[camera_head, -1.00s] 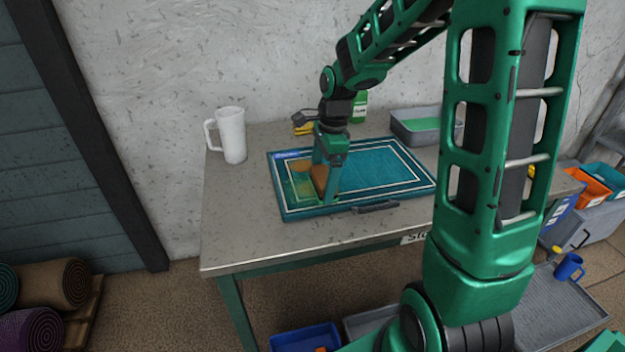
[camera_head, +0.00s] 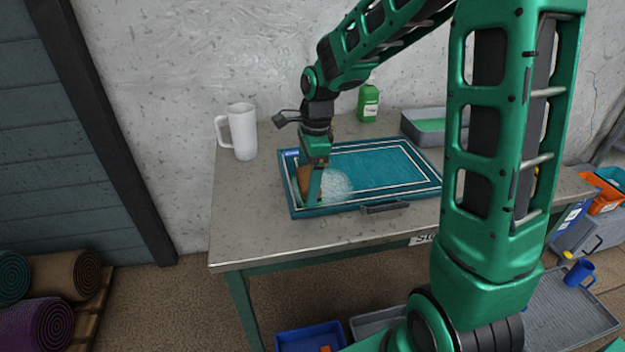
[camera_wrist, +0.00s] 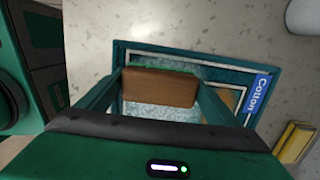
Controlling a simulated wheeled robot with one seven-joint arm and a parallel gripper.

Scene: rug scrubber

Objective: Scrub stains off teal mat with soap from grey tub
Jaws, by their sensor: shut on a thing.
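The teal mat (camera_head: 395,165) with white border lines lies on the table; its blue "Cotton" label (camera_wrist: 261,94) shows in the wrist view. My gripper (camera_head: 314,190) is low over the mat's left part, shut on a brown wooden brush (camera_wrist: 160,87) with a green edge. The brush's underside is hidden, so I cannot tell whether it touches the mat. White foam (camera_head: 335,182) covers the mat beside the brush. A tan stain patch (camera_wrist: 233,97) shows near the label. The grey tub (camera_head: 410,127) with green liquid stands at the back right.
A white mug (camera_head: 242,132) stands left of the mat, and a green bottle (camera_head: 368,103) stands behind it. Yellow blocks (camera_wrist: 295,142) lie on the table near the label end. A dark handle (camera_head: 385,207) sits at the mat's front edge. The table's front left is clear.

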